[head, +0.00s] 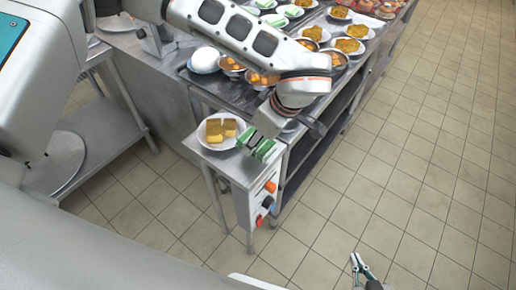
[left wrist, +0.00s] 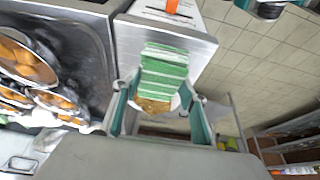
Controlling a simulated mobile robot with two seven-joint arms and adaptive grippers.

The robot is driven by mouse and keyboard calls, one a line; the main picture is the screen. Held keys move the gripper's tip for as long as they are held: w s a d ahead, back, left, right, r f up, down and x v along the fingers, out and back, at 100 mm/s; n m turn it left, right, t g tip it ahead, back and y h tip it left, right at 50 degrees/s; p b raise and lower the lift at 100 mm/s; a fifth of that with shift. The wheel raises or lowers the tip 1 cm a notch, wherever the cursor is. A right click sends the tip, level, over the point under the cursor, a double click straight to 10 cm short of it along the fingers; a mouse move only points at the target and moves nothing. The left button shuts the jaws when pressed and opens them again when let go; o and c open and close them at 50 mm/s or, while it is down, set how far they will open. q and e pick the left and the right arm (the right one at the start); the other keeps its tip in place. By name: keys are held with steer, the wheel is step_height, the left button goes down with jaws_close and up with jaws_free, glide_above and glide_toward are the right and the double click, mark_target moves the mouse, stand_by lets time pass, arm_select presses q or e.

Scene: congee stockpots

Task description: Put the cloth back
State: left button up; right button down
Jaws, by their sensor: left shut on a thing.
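The cloth (left wrist: 164,70), striped green and white, lies between the two teal fingers of my left gripper (left wrist: 160,118) in the left wrist view. In the head view my left gripper (head: 259,146) is low at the small side shelf's right part, and green-striped pieces of the cloth (head: 265,149) show around its tips. The gripper is shut on the cloth. I cannot tell whether the cloth touches the shelf. My right gripper (head: 361,268) hangs over the floor at the bottom of the head view, small and apart from everything; its jaw opening is unclear.
The side shelf (head: 236,166) carries a white plate (head: 206,140) with yellow cake pieces just left of my left gripper. Coloured knobs (head: 269,187) sit on the panel below. Bowls and plates of food (head: 311,33) crowd the counter behind. The tiled floor (head: 430,170) at right is clear.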

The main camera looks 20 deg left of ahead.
mark_target(259, 148)
arm_select(q)
steer(key=shift+f, duration=2.1)
steer(key=shift+f, duration=0.1)
steer(key=o, duration=1.1)
steer(key=shift+c, duration=0.2)
steer(key=shift+d+r, duration=0.1)
steer(key=shift+r, duration=0.35)
steer(key=v, duration=1.1)
steer(key=shift+r, duration=0.15)
